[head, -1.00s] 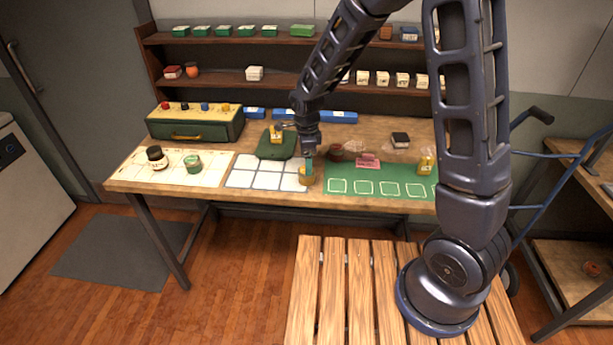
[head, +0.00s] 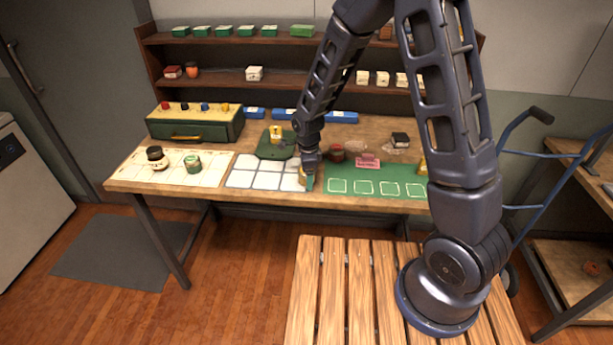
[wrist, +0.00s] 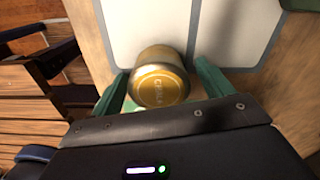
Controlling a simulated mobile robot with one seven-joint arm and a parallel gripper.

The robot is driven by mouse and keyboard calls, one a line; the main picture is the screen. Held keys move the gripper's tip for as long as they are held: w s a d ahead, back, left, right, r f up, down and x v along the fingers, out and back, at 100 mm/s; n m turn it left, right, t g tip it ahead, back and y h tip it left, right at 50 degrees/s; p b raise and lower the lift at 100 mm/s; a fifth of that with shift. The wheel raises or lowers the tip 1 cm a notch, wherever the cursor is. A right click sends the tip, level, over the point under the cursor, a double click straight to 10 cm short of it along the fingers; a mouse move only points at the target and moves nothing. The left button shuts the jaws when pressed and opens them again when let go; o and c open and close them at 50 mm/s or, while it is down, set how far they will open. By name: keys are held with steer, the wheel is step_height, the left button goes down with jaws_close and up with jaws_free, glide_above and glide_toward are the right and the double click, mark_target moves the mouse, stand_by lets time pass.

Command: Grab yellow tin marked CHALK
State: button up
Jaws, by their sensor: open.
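The yellow tin marked CHALK (wrist: 159,84) stands between my gripper's two green fingers in the wrist view, its lettered lid facing the camera. In the head view, the tin (head: 302,176) is mostly hidden behind my gripper (head: 309,183), at the right edge of the white gridded mat (head: 256,172). My gripper is open, with one finger on each side of the tin. A small gap shows at the right finger; whether the left one touches cannot be told.
A green mat (head: 345,186) with outlined squares lies to the right, with a pink block (head: 367,161) behind it. A dark red jar (head: 337,153) stands close behind my gripper. A green chest (head: 196,125) stands at back left.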

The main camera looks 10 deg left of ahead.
steer(key=c, duration=1.1)
